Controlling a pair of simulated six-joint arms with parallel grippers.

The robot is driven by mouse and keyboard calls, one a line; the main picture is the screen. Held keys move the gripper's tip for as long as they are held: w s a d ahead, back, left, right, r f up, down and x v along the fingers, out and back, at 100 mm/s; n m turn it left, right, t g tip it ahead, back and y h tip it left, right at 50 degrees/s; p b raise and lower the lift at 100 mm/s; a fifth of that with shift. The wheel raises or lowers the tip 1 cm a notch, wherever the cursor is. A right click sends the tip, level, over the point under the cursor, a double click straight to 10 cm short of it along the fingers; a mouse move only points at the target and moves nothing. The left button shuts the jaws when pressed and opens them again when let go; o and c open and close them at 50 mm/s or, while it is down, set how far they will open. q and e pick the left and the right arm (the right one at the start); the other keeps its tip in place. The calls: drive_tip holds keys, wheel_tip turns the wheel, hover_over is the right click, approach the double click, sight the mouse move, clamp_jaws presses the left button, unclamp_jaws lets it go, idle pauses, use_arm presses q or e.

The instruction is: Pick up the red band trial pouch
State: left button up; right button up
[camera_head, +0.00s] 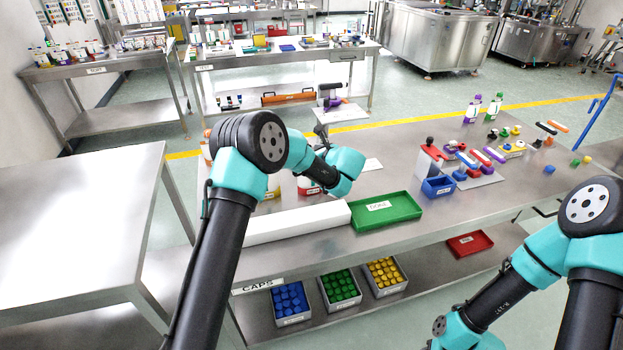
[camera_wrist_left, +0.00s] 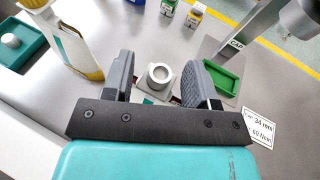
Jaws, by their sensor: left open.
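The red band trial pouch (camera_head: 307,190) stands on the bench in the head view, largely hidden behind my left arm. In the left wrist view a round grey-white spout (camera_wrist_left: 159,76) rises between the fingers, with small bits of red below it; the body under it is mostly hidden. My left gripper (camera_wrist_left: 160,66) is open, with one finger on each side of the spout. I cannot tell whether either finger touches it. A yellow-banded pouch (camera_wrist_left: 78,42) stands just left of the left finger. My right gripper is out of view.
A green tray (camera_head: 386,211) and a long white block (camera_head: 292,222) lie along the bench's front edge. Blue bin (camera_head: 438,187) and coloured parts stand farther right. A green holder (camera_wrist_left: 223,78) and a label card (camera_wrist_left: 260,127) lie right of the gripper.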

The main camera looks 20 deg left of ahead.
use_arm(q)
drive_tip(key=shift+w+a+f, duration=0.1)
drive_tip(key=shift+w+a, duration=0.05)
drive_tip(key=shift+a, duration=0.05)
drive_tip(key=shift+c, duration=0.3)
clamp_jaws()
idle(0.3)
